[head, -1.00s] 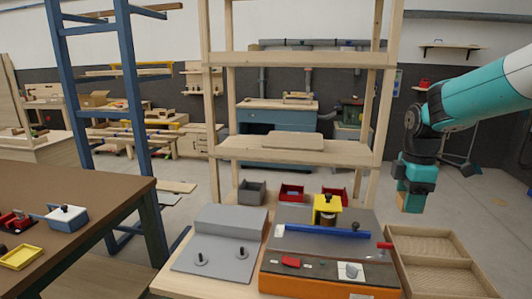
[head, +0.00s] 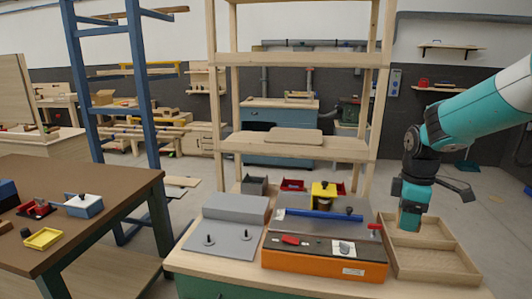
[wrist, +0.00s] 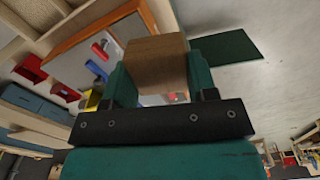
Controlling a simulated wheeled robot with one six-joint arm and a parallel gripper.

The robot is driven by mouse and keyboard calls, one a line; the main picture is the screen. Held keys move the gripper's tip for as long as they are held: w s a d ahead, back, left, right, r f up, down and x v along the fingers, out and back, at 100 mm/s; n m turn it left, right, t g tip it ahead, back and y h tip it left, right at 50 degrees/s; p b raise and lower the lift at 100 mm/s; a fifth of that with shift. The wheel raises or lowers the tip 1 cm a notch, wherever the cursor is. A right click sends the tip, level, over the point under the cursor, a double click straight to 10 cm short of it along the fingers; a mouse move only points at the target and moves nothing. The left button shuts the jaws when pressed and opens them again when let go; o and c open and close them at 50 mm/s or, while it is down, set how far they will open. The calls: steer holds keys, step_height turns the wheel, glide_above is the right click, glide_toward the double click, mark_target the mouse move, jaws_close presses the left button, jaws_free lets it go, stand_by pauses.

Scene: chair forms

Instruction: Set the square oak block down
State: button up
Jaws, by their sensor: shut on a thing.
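The square oak block (wrist: 157,62) is brown and wooden, and it is held between the green fingers of my gripper (wrist: 161,78) in the wrist view. In the head view my gripper (head: 410,217) hangs at the right, pointing down, over the rear part of a light wooden tray (head: 440,272) in the picture. I cannot tell the height of the block above the tray from these views. The block is mostly hidden by the fingers in the head view.
An orange-based machine (head: 325,262) with a blue bar stands left of the tray. A grey plate with knobs (head: 222,240) lies further left. Small red and grey bins (head: 254,186) stand behind. A tall wooden rack (head: 300,60) rises at the back.

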steer(key=s+a+f+m, duration=0.1)
steer(key=s+f+m, duration=0.5)
steer(key=f, duration=0.4)
steer(key=s+a+f+m, duration=0.2)
steer(key=s+f+m, duration=0.4)
steer(key=f, duration=0.5)
steer(key=shift+f+m, duration=0.25)
steer(key=shift+m, duration=0.15)
